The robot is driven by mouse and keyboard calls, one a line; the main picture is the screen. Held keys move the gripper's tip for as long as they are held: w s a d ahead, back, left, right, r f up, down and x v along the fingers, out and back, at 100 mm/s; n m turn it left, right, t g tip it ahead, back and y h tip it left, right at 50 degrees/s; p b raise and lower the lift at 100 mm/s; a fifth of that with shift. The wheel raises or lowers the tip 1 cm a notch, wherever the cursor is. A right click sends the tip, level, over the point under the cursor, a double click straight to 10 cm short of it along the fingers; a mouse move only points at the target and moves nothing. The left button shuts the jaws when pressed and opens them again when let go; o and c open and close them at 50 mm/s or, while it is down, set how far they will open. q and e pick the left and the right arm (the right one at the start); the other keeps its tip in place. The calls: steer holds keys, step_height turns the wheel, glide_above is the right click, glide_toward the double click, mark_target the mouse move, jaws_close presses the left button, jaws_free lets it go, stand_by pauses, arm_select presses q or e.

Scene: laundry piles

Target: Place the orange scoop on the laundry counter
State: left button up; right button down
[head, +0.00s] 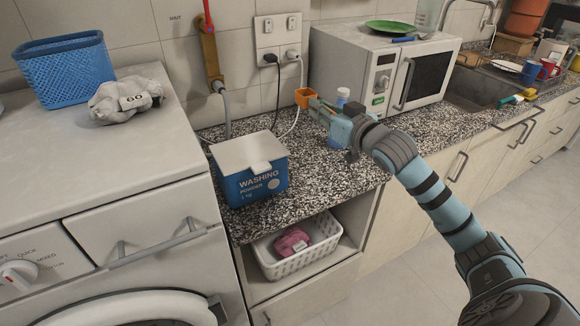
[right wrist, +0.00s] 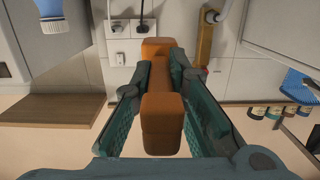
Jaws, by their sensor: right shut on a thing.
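The orange scoop (head: 304,97) is in my right gripper (head: 318,106), near the wall and over the back part of the speckled laundry counter (head: 330,178). In the right wrist view the scoop (right wrist: 160,115) lies between the two teal fingers, which are shut on it. The scoop appears raised above the counter; the exact gap cannot be told. My left gripper is in neither view.
A blue washing powder box (head: 250,180) stands at the counter's left, next to the washing machine (head: 110,170). Speckled counter between box and bottle is clear.

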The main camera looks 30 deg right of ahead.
mark_target(318, 181)
steer(key=f+b, duration=0.1)
steer(key=f, duration=0.5)
steer(key=f+b, duration=0.2)
steer(key=f, duration=0.4)
steer(key=f+b, duration=0.2)
steer(key=f, duration=0.4)
steer(key=shift+s+f, duration=0.4)
steer(key=shift+r, duration=0.1)
steer(key=shift+f+b, duration=0.35)
steer(key=shift+f, duration=0.3)
steer(key=c, duration=1.6)
jaws_free()
steer(key=shift+r, duration=0.1)
